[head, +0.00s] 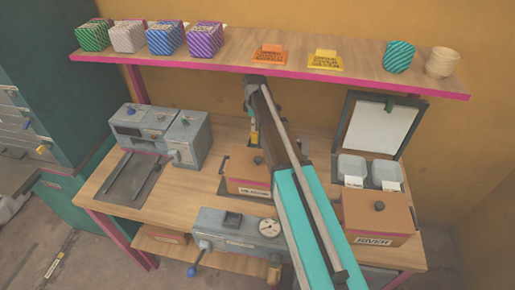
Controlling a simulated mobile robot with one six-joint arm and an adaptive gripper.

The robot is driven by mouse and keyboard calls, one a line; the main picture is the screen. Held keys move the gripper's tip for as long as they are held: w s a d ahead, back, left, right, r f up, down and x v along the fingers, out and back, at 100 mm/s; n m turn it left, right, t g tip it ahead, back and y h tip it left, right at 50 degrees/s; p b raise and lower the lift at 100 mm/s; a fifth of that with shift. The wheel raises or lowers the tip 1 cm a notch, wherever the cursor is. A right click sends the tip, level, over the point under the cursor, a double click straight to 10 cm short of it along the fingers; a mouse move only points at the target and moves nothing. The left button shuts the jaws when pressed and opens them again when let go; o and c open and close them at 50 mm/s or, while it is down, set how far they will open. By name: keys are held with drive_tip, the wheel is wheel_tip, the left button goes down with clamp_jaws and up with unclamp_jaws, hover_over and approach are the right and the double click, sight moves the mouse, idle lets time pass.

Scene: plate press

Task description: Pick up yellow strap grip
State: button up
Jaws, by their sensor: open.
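A yellow piece (325,60) with a raised block-like grip and dark lettering lies on the upper shelf, right of centre; I take it as the yellow strap grip. My gripper (252,128) hangs below the far end of my arm, in front of and below the shelf, left of the yellow piece and apart from it. It is open; my arm partly hides it. A small yellow patch shows beside it, and I cannot tell what it belongs to.
On the shelf (225,62) stand an orange piece (269,55) left of the yellow one, several patterned boxes at left, a teal cup (399,57) and cream bowls (442,62). The bench (203,210) below holds grey machines, a labelled box (378,220) and grey trays.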

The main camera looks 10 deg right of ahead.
sight(255, 133)
drive_tip(key=shift+f+b, duration=1.2)
drive_tip(key=shift+f, duration=0.25)
drive_tip(key=shift+s+a+f+b, duration=0.1)
drive_tip(key=shift+f+b, duration=1.2)
drive_tip(key=shift+s+f+b, duration=0.1)
drive_tip(key=shift+f+b, duration=1.2)
clamp_jaws()
